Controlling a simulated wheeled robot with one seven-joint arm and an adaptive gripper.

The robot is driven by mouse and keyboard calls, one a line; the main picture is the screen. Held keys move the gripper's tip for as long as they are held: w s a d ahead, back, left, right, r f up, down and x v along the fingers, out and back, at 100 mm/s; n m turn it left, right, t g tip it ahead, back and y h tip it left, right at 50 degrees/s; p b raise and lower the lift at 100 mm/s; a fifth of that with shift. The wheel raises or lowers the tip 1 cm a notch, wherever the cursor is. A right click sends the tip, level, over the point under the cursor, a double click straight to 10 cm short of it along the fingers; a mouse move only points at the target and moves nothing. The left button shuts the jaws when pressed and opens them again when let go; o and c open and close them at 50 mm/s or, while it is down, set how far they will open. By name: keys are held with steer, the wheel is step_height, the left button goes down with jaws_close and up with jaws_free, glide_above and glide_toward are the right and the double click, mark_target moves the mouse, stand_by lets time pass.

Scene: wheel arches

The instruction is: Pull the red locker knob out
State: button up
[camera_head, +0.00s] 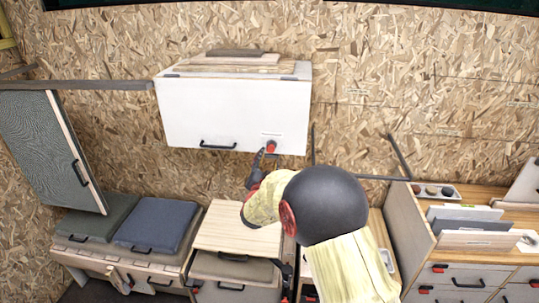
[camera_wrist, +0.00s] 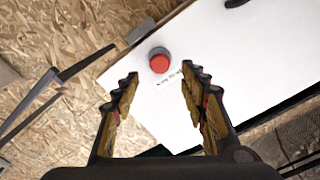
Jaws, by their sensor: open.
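The red locker knob (camera_head: 271,146) is a small round knob at the lower right of the white wall locker's front (camera_head: 215,118). In the wrist view the red knob (camera_wrist: 159,61) stands on the white panel, beyond the fingertips and a little left of the middle of the gap. My gripper (camera_head: 261,163) is just below and left of the knob in the head view. My gripper (camera_wrist: 160,82) is open, with nothing between its fingers. Whether the fingertips touch the panel cannot be told.
A black bar handle (camera_head: 218,146) is on the locker's lower edge. A grey hinged door (camera_head: 52,140) hangs at the left. Below are a blue cushion (camera_head: 157,224) and a wooden top (camera_head: 238,228). Drawers with red knobs (camera_head: 461,275) stand at the right. Metal brackets (camera_head: 400,157) stick out from the wall.

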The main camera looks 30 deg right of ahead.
steer(key=v, duration=0.5)
steer(key=shift+s+a, duration=0.2)
steer(key=shift+s, duration=0.1)
